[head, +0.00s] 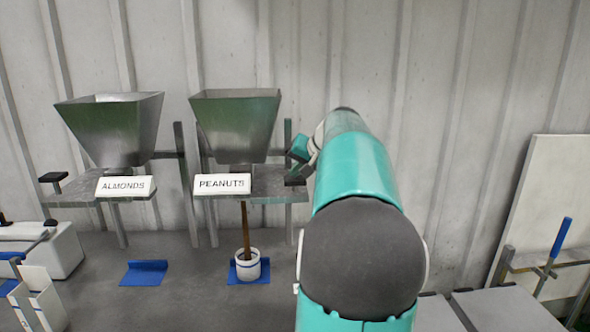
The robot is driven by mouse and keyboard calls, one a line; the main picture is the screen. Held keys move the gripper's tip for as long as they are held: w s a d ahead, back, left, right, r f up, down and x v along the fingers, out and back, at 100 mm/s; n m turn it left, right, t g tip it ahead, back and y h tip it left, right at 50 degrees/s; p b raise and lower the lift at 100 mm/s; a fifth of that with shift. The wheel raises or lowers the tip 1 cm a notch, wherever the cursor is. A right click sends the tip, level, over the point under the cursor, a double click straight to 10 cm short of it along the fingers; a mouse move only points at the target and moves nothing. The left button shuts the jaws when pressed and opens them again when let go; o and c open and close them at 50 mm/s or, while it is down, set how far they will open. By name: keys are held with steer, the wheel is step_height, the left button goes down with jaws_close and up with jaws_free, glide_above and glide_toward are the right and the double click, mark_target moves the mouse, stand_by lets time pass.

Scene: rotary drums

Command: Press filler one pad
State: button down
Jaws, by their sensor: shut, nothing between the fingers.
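Two metal hopper fillers stand against the wall. The left one (112,128) is labelled ALMONDS and the right one (236,122) PEANUTS; neither shows a number. A black pad (52,177) sits on a short post left of the almonds filler. My gripper (295,176) is at the right end of the peanuts filler's shelf, shut with nothing visibly held. My arm and gripper partly cover that spot, so I cannot tell whether it touches a pad there. A brown stream (245,222) runs from beneath the peanuts hopper into a white cup (248,265).
The cup stands on a blue mat (234,275); another blue mat (145,273) under the almonds filler is empty. A white container (42,300) is at the lower left. A blue-handled lever (561,238) and white panel (555,190) stand at the right.

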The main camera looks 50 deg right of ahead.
mark_target(298, 179)
stand_by(0.3)
steer(key=shift+r, duration=2)
step_height(298, 179, up, 5)
steer(key=shift+r, duration=0.1)
